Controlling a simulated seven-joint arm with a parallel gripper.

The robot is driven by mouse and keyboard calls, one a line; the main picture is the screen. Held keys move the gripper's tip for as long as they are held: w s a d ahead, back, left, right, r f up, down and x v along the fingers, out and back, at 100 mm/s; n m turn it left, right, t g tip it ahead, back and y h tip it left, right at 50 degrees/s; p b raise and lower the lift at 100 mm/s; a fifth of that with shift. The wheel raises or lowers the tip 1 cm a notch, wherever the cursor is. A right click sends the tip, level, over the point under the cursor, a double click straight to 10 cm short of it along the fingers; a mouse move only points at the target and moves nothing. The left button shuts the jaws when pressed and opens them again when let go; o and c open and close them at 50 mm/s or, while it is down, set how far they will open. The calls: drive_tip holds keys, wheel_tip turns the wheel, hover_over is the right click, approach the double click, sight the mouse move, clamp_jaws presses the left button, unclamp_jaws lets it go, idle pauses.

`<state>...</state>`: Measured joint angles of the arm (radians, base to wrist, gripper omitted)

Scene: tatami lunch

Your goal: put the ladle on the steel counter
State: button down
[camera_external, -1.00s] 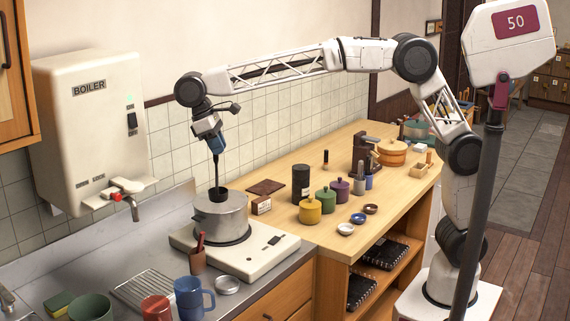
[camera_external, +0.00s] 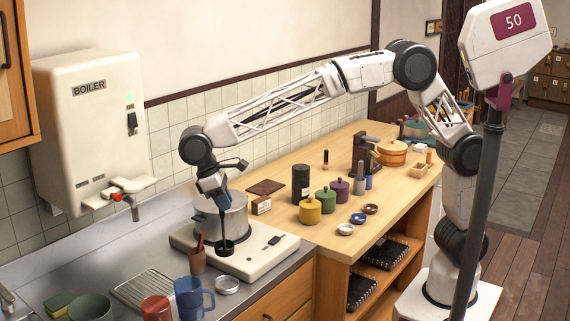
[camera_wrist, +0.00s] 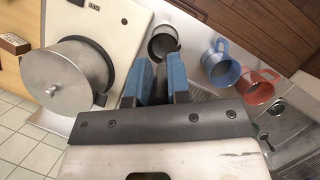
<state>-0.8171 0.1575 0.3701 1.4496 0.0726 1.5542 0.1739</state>
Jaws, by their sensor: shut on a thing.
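My gripper (camera_external: 216,198) is shut on the handle of the black ladle (camera_external: 226,247), which hangs upright with its cup at the bottom. In the external view the cup appears over the front left part of the white stove plate, in front of the pot; its exact height is unclear. In the wrist view the gripper's blue fingertips (camera_wrist: 160,88) close around the handle, and the ladle's round dark cup (camera_wrist: 163,42) shows just beyond them. The steel counter (camera_external: 110,255) spreads left and in front of the stove plate.
The steel pot (camera_external: 235,222) stands on the stove plate (camera_external: 272,262). Bare steel lies behind the rack.

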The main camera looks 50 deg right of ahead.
sight(223, 223)
wheel_tip(223, 223, down, 5)
drive_tip(key=shift+f, duration=0.2)
idle(0.5)
drive_tip(key=shift+f, duration=3.55)
drive_tip(key=c, duration=1)
unclamp_jaws()
drive_tip(key=v, duration=0.7)
drive_tip(key=shift+r, duration=0.4)
